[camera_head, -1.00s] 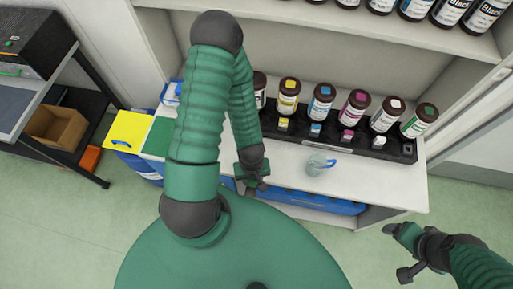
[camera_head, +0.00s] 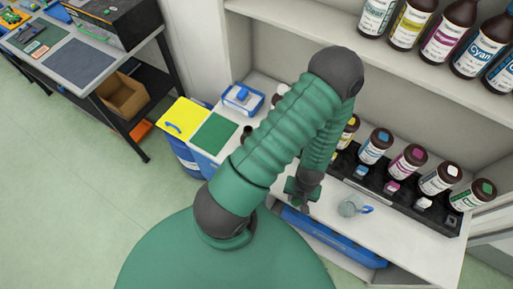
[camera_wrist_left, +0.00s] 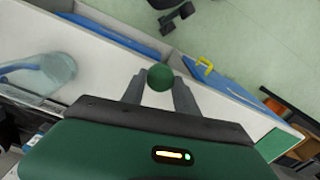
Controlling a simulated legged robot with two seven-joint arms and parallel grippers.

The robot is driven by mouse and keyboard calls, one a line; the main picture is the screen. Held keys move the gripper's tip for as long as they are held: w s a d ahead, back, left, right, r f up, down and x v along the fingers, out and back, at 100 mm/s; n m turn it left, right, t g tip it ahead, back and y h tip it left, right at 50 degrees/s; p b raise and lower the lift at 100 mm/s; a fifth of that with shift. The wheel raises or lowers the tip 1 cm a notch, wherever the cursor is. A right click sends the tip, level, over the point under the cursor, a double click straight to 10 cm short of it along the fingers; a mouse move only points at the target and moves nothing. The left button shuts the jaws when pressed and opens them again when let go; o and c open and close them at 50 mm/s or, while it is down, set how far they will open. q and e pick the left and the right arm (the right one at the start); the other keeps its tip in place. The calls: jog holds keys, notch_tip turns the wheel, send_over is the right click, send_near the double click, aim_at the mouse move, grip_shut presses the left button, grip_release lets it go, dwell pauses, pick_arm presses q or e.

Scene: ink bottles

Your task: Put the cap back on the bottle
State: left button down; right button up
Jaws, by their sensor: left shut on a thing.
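My left gripper (camera_head: 303,201) hangs over the front edge of the white counter. In the left wrist view the gripper (camera_wrist_left: 160,90) is shut on a small round green piece (camera_wrist_left: 160,76), which looks like a cap. In the head view this piece is too small to make out. A brown bottle (camera_head: 278,100), partly hidden behind my left arm, stands on the counter; I cannot tell whether it is capped. A small dark round thing (camera_head: 247,130) shows beside my arm, unclear. My right gripper is not in the head view.
A black rack (camera_head: 436,218) holds several capped brown ink bottles, with small coloured pieces in front. A clear jug (camera_head: 348,207) with a blue handle stands near my left gripper. A blue-and-white box (camera_head: 243,97) and a green mat (camera_head: 214,132) lie left. More bottles fill the upper shelf.

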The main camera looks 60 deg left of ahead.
pick_arm(q)
jog(key=w+d+r+m+b, duration=0.3)
jog(key=w+r+m+b, duration=0.2)
jog(key=w+r+m, duration=0.3)
jog(key=w+r, duration=0.4)
jog(key=r, duration=0.1)
jog(key=shift+w+m+b, duration=0.2)
jog(key=shift+m+b, duration=0.15)
jog(key=shift+m, duration=0.05)
